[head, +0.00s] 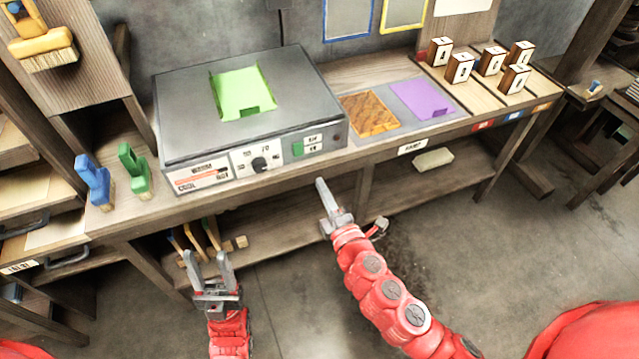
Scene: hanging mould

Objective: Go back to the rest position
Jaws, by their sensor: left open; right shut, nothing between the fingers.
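My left gripper (209,268) is open and empty, in front of the bench's front edge at the lower left of the head view. Its two grey fingers point up toward the bench and stand apart. My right gripper (324,195) is shut with nothing in it. It is in front of the bench near the middle of the view, over the lower shelf area. Both red arms come up from the bottom of the view. Neither gripper appears to touch anything.
A grey hot plate (185,140) with a green sheet (242,92) stands on the wooden bench (385,152). Blue (94,180) and green (134,170) handled tools stand left. A purple sheet (424,98) and several wooden blocks (459,68) are right. The floor (480,240) at right is clear.

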